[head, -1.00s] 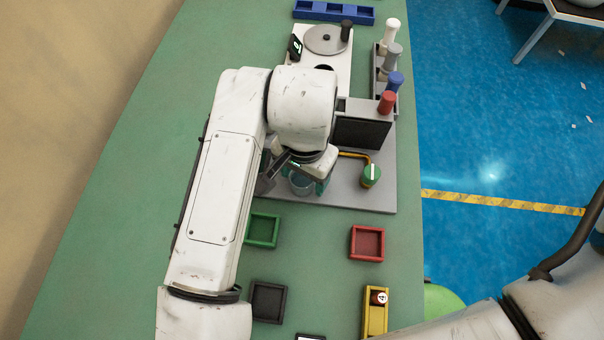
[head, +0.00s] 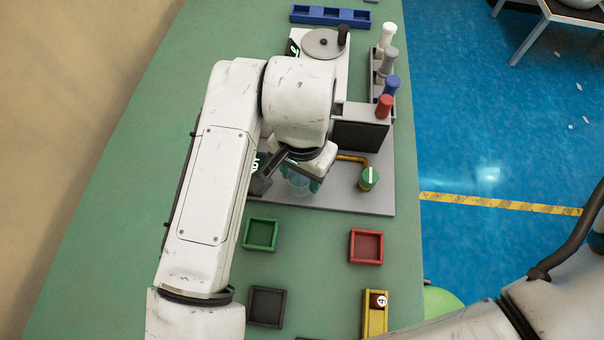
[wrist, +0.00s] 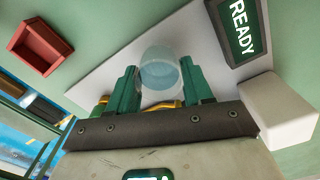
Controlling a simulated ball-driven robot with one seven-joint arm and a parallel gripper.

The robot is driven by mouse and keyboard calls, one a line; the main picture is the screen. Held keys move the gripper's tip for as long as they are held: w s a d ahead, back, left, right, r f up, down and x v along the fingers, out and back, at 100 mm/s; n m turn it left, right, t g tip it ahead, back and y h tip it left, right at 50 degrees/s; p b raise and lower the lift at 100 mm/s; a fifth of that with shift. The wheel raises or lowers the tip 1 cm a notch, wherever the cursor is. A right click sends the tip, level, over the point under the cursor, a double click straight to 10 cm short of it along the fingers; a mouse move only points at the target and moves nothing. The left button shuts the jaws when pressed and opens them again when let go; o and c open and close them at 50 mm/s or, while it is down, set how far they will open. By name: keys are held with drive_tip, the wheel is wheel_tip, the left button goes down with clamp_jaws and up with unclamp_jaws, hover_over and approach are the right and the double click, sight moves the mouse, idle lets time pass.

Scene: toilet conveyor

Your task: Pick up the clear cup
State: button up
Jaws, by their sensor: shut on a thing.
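The clear cup (wrist: 160,72) is see-through with a bluish tint and sits between the two green fingers of my gripper (wrist: 160,92) in the wrist view. My gripper is shut on it. In the head view the cup (head: 299,185) shows below my wrist, over the grey base plate (head: 345,195), with my gripper (head: 304,178) around it. My arm hides part of the cup and gripper there. I cannot tell whether the cup's bottom touches the plate.
A green-topped knob (head: 369,179) and a yellow pipe (head: 352,158) stand right of the cup. A dark box (head: 360,134) is behind. Green (head: 260,234), red (head: 366,246), black (head: 267,306) and yellow (head: 375,315) trays lie in front. A READY display (wrist: 240,28) is close by.

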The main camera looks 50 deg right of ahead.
drive_tip(key=s+r+p, duration=1.1)
drive_tip(key=s+p, duration=0.2)
drive_tip(key=s, duration=0.1)
drive_tip(key=shift+a+p, duration=0.3)
drive_tip(key=shift+a, duration=0.1)
